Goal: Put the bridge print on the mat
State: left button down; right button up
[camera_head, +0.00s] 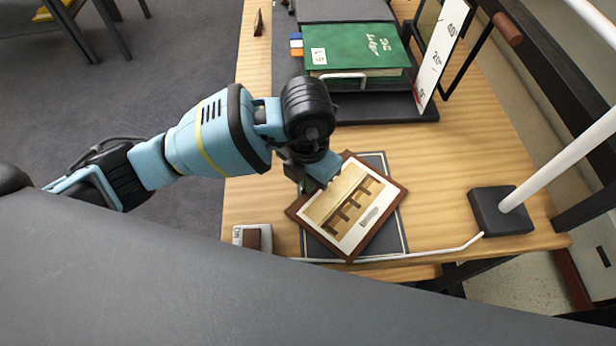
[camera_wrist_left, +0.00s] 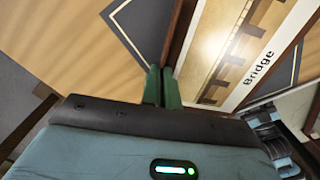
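The bridge print (camera_head: 347,212) is a brown-framed picture of a bridge. It is over the dark grey mat (camera_head: 393,236) with a pale border line, turned at an angle to it. I cannot tell whether it touches the mat. My left gripper (camera_head: 308,186) is at the print's left edge. In the left wrist view its green fingers (camera_wrist_left: 162,88) are close together on the brown frame edge of the print (camera_wrist_left: 228,62), whose label reads "Bridge". The mat's bordered corner (camera_wrist_left: 140,22) shows beside it.
A lamp base (camera_head: 500,212) is at the right. A small grey-and-brown item (camera_head: 253,238) lies at the front left. Bare wood lies between mat and lamp.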

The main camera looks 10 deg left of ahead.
pick_arm(q)
jog(key=shift+f, duration=0.2)
jog(key=c, duration=2.1)
grip_release()
jog(key=o, duration=0.4)
notch_tip(320, 180, up, 12)
jog(key=shift+r+p, duration=0.15)
jog(key=shift+p, duration=0.45)
